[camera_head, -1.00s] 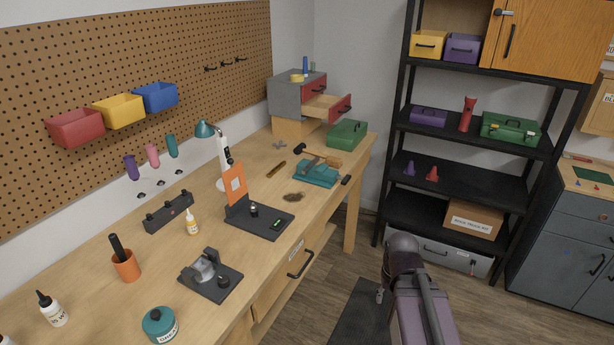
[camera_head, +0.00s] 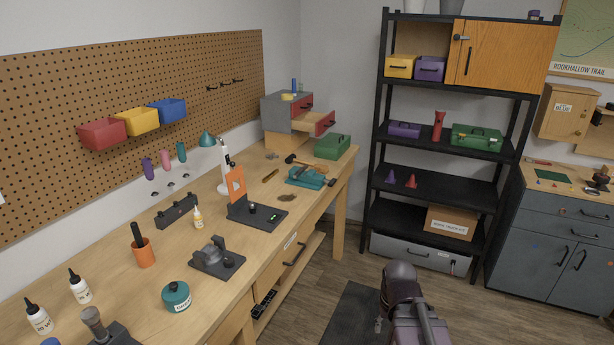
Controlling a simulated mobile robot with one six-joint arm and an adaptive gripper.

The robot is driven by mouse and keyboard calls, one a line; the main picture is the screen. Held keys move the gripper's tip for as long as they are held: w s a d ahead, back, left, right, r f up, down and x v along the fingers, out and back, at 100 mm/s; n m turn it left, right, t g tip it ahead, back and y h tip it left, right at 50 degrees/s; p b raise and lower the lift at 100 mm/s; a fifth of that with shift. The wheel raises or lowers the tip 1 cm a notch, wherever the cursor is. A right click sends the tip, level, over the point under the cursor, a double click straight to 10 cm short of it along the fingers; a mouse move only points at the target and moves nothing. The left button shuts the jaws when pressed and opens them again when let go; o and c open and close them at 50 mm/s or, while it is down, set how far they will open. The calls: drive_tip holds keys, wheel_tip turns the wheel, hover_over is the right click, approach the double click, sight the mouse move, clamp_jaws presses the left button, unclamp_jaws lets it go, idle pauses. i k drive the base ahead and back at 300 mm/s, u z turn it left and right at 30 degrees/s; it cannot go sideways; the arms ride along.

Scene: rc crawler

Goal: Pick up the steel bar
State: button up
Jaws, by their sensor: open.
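I cannot pick out the steel bar for certain. A teal vise (camera_head: 306,178) stands near the far end of the workbench, with a greyish piece across its top that is too small to identify. A short brown bar-like piece (camera_head: 270,175) lies on the bench left of the vise. A hammer (camera_head: 294,159) with a wooden handle lies just behind the vise. My gripper cannot be made out. Only dark purple-grey links of my arm show at the bottom, right of the bench and well short of the vise.
The wooden workbench (camera_head: 118,262) runs along the pegboard wall. On it stand a lamp (camera_head: 224,165), an orange stand (camera_head: 236,186), a pen cup (camera_head: 144,252), bottles and a green box (camera_head: 332,146). A black shelf (camera_head: 432,184) and grey cabinet (camera_head: 560,232) stand right.

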sight(301, 171)
drive_tip(key=z, duration=4.95)
drive_tip(key=i, duration=0.1)
drive_tip(key=u, duration=3.5)
drive_tip(key=i, duration=1)
drive_tip(key=u, duration=0.7)
